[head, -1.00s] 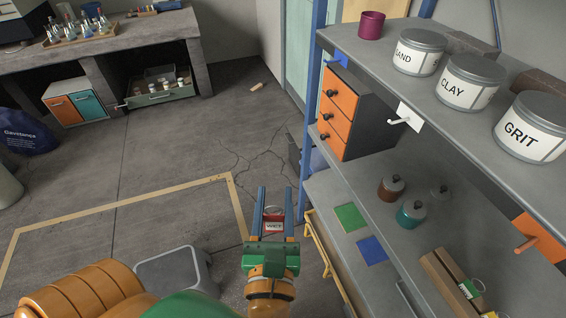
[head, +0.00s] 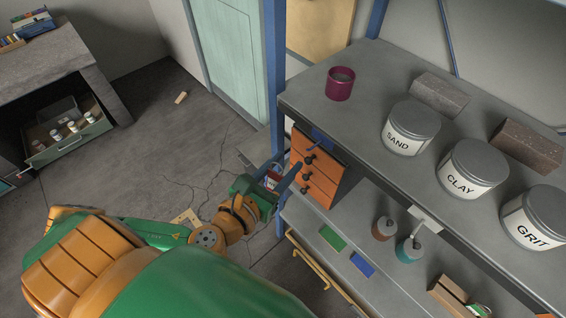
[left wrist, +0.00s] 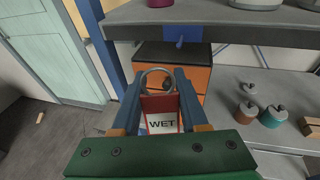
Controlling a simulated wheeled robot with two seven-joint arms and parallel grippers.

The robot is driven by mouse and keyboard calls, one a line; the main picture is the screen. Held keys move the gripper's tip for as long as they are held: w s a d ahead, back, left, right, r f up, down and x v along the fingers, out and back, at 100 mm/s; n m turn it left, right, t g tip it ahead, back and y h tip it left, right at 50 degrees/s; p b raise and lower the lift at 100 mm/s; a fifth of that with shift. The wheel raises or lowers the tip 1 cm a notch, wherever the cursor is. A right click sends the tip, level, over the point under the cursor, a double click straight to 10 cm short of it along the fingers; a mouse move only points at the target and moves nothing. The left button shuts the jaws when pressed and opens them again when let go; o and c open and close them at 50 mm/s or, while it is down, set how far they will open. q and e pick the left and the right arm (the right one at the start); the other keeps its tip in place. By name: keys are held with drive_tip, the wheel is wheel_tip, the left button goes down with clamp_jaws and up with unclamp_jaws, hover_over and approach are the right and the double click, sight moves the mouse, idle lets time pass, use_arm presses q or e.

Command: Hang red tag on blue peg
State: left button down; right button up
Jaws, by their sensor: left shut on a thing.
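The red tag (left wrist: 160,104) has a white label reading "WET" and a metal ring at its top. My left gripper (left wrist: 159,78) is shut on it, with the ring standing up between the blue fingers. In the head view the tag (head: 272,180) is small and partly hidden by my left gripper (head: 286,168), which is in front of the orange drawers. The blue peg (left wrist: 180,41) is on a blue plate under the upper shelf's front edge, above and beyond the tag, apart from it. In the head view the blue peg (head: 319,136) shows above the drawers. My right gripper is out of view.
The drawer unit (head: 318,172) stands below the blue peg. The upper shelf (head: 365,77) carries tins and a magenta cup (head: 340,84). A blue rack post (head: 273,70) stands just left. A white peg (head: 424,221) is farther right. Lidded jars stand on the lower shelf.

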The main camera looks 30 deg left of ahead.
use_arm(q)
drive_tip(key=w+d, duration=0.1)
drive_tip(key=w, duration=0.2)
drive_tip(key=w+d+b, duration=0.1)
drive_tip(key=w, duration=0.1)
drive_tip(key=w+d+f+b, duration=0.1)
drive_tip(key=w, duration=0.2)
drive_tip(key=shift+w+d+f, duration=0.1)
drive_tip(key=shift+w+d, duration=0.25)
drive_tip(key=shift+d, duration=0.05)
drive_tip(key=shift+f, duration=0.1)
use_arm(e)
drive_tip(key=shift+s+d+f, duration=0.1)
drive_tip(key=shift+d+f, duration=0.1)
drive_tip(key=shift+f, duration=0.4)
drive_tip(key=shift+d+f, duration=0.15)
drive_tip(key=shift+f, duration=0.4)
use_arm(q)
drive_tip(key=shift+c, duration=1.8)
unclamp_jaws()
